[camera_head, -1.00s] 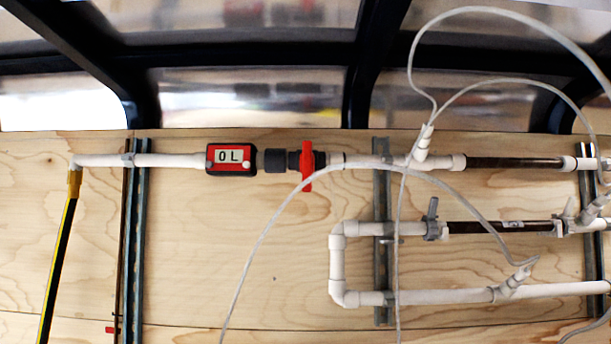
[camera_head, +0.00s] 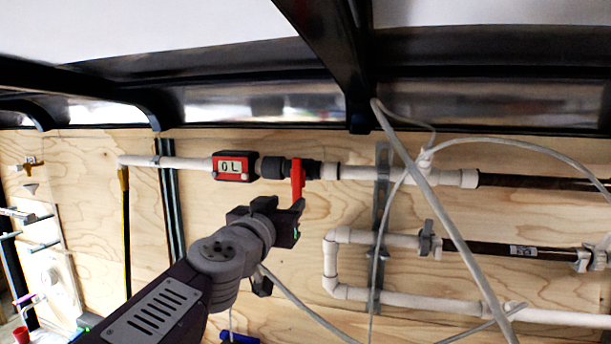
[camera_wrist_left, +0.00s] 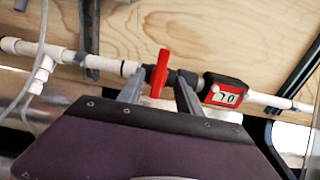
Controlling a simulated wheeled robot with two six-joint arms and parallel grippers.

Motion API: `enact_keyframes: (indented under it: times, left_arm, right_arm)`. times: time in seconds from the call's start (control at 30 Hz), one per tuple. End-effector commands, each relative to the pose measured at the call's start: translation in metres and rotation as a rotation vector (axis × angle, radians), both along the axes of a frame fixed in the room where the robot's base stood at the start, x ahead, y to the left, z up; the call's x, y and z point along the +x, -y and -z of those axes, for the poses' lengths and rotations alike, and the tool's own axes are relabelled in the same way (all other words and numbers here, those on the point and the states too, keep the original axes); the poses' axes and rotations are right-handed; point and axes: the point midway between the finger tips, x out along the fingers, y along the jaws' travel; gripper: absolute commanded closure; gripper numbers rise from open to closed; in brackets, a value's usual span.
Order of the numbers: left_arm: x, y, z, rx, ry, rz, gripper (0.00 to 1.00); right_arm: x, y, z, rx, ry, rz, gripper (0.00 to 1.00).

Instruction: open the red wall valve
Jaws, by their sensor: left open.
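The red valve handle (camera_head: 297,179) sits on a dark valve body in the white pipe on the plywood wall. It stands crosswise to the pipe, its lower end hanging below it. My left gripper (camera_head: 281,205) is just below the valve, open, its fingers pointing toward the handle. In the left wrist view the handle (camera_wrist_left: 160,74) shows between the two spread fingers of my left gripper (camera_wrist_left: 160,72), with a gap visible on each side. Whether a finger touches it I cannot tell. My right gripper is not in view.
A red flow meter (camera_head: 234,167) reading "0L" sits on the pipe left of the valve. White lower pipes (camera_head: 400,300) with a grey valve (camera_head: 429,243) run at the right. A loose pale hose (camera_head: 450,230) crosses in front of them.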

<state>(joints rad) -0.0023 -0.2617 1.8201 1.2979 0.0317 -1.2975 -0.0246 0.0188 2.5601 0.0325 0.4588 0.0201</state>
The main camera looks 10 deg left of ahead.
Motion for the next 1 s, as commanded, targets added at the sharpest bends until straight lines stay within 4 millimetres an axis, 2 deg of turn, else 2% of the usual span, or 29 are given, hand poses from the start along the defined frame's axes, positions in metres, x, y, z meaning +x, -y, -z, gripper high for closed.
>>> enact_keyframes:
  times: [0.17,0.4,0.53,0.7,0.9,0.93,1.0]
  left_arm:
    - [0.01,0.0,0.005,-0.001,-0.004,0.001,0.58]
    - [0.06,0.002,0.004,-0.001,-0.005,0.002,0.58]
    - [0.08,0.003,0.004,-0.001,-0.006,0.002,0.58]
    - [0.091,0.004,0.004,0.001,-0.003,0.002,0.58]
    - [0.091,0.004,0.004,0.001,-0.004,0.002,0.58]
    - [0.091,0.004,0.004,0.001,-0.004,0.002,0.64]
    - [0.091,0.004,0.004,0.001,-0.004,0.002,0.83]
  right_arm:
    - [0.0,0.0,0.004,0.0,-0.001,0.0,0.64]
    - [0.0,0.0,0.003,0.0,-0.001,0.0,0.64]
    - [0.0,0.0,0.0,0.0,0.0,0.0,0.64]
    - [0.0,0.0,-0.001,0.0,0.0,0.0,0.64]
    - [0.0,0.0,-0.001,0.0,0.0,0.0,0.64]
    - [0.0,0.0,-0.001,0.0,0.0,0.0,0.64]
    - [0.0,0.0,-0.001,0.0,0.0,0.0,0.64]
